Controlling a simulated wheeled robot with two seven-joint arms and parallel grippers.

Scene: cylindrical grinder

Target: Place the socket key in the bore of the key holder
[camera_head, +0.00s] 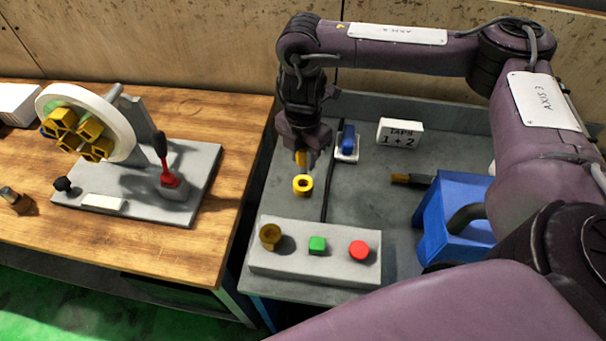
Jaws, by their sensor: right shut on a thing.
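My right gripper (303,146) points down over the grey bench top, in the upper middle of the head view. It is shut on a small yellow piece, which I take to be the socket key (301,159); the jaws hide most of it. Just below it in the picture is a yellow ring-shaped piece with a dark round hole facing up, apparently the key holder (303,186). I cannot tell whether the key's lower end touches the holder or hangs above it. My left gripper is not in view.
A grey panel (340,274) with a brass-coloured knob, green button and red button lies in front. A blue can (462,205) stands at right. A wheel fixture (105,121) stands on the wooden table.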

